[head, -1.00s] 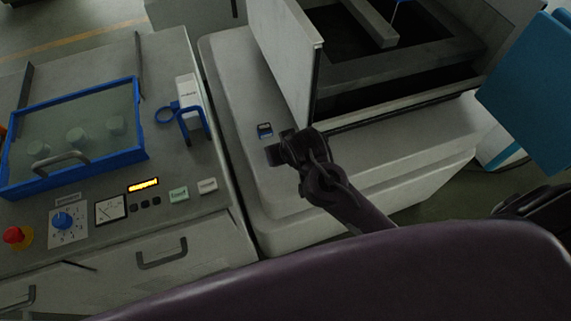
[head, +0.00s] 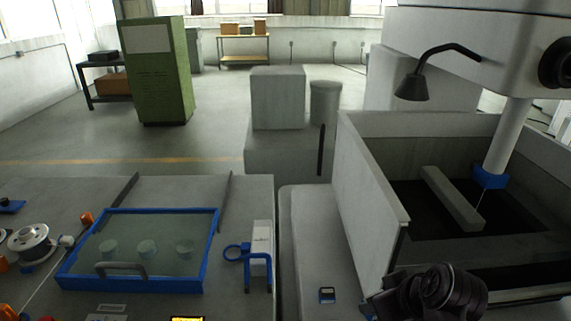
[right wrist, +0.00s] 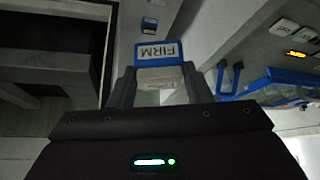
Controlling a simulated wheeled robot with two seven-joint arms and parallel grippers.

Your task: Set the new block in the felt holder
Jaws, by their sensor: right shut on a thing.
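In the right wrist view my right gripper (right wrist: 158,92) is shut on a block (right wrist: 160,78) with a pale body and a blue-edged label that reads FIRM, upside down. In the head view the right gripper (head: 382,306) is dark and partly cut off at the bottom edge; the block is hidden there. My left gripper is not in view.
The machine's open tank (head: 372,190) rises close beside the right gripper. A blue bracket with a ring (head: 246,256) and a white box (head: 262,235) stand on the left bench. A blue-framed glass lid (head: 140,240) and a wire spool (head: 31,243) are farther left.

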